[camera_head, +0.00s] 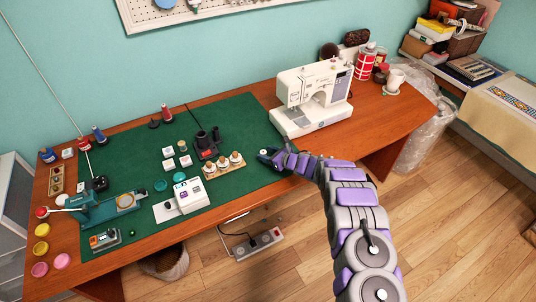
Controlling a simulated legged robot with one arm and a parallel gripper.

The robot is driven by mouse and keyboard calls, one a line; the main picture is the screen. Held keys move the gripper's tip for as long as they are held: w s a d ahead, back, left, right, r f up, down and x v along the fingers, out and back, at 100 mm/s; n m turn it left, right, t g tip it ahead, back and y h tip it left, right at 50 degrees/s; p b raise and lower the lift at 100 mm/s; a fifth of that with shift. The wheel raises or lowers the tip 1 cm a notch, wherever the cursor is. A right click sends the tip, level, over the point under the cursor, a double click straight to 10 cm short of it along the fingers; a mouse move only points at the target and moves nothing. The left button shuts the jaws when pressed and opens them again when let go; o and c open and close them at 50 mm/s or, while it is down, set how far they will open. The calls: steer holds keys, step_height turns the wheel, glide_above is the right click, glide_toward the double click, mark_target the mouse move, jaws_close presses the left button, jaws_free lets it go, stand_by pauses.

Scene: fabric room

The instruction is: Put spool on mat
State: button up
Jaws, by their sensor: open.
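The green mat (140,148) covers much of the wooden table. Several thread spools stand at its back and left edges: a red spool (166,115), a blue spool (99,135), another red spool (84,144) and another blue spool (48,155). Which spool the task names, I cannot tell. My gripper (266,155) is open above the mat's right part, left of the sewing machine. A small white thing (264,152) shows at its jaws; it is too small to identify or to tell whether it is between them.
A white sewing machine (313,95) stands just right of my gripper. A wooden holder with white-topped pieces (223,166), a black device (206,145) and a white box-like machine (190,195) stand on the mat. Bare table (385,115) shows at right.

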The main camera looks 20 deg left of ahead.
steer(key=p+v, duration=0.2)
steer(key=v, duration=1)
steer(key=shift+s+f, duration=0.1)
